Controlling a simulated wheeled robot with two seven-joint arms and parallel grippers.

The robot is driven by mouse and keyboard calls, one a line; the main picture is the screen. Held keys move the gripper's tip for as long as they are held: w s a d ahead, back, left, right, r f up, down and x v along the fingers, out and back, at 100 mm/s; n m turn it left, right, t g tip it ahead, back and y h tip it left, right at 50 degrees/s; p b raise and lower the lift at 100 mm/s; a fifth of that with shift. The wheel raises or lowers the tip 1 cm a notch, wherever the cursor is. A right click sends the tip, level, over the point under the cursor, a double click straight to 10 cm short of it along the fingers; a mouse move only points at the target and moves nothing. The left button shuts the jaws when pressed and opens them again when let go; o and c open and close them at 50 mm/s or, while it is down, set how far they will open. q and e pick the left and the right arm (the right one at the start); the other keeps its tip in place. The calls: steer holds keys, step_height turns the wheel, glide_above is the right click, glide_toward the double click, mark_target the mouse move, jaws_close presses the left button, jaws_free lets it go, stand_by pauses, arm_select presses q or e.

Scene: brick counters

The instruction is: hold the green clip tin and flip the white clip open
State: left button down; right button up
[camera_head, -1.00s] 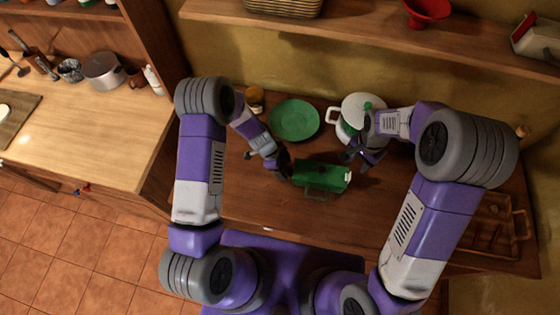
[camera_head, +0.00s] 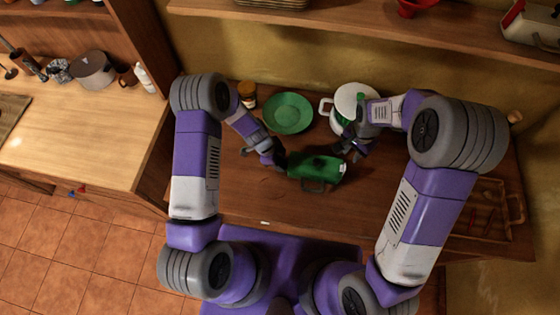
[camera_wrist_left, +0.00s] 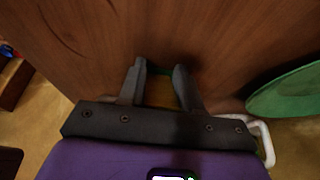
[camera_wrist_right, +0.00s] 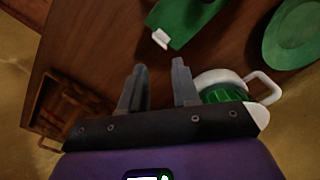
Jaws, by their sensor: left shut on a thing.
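The green clip tin (camera_head: 318,166) lies on the brown counter in the middle of the head view, with a dark handle on its near side. My left gripper (camera_head: 279,160) is at its left end and shut on it; in the left wrist view the fingers (camera_wrist_left: 160,80) show with a little green between them. The white clip (camera_wrist_right: 160,39) is at the tin's right end in the right wrist view. My right gripper (camera_head: 350,150) is just off that end, and its fingers (camera_wrist_right: 156,80) are apart and empty in the right wrist view.
A jar (camera_head: 247,93) stands at the back left. A wooden tray (camera_head: 515,208) lies at the right. The counter in front of the tin is mostly clear.

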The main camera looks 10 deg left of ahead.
steer(key=shift+a+f+n, duration=0.3)
steer(key=shift+a, duration=0.2)
steer(key=shift+a+f+n, duration=0.25)
steer(key=shift+a+n, duration=0.05)
steer(key=shift+a, duration=0.2)
steer(key=c, duration=0.4)
steer(key=shift+f, duration=0.15)
jaws_close()
steer(key=shift+f, duration=3.95)
steer(key=shift+d, duration=0.15)
